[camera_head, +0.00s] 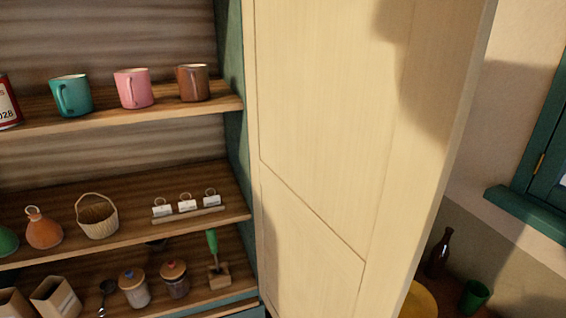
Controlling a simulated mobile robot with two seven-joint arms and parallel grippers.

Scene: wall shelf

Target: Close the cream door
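The cream door (330,130) stands open at the right side of the wall shelf. It is a tall panelled door, attached along the shelf's green side post (234,110), and it swings out toward me. Its free edge (440,190) is at the right, and its top and bottom run out of the picture. A dark shadow falls on its upper right part. Neither of my grippers shows in the head view, so I cannot see whether either touches the door.
The upper shelf board (130,118) holds a teal mug (71,95), a pink mug (133,88) and a brown mug (193,83). Lower boards hold a basket (97,215), jars and small items. Right of the door are a dark bottle (439,252), a green cup (474,295) and a green-framed window (548,165).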

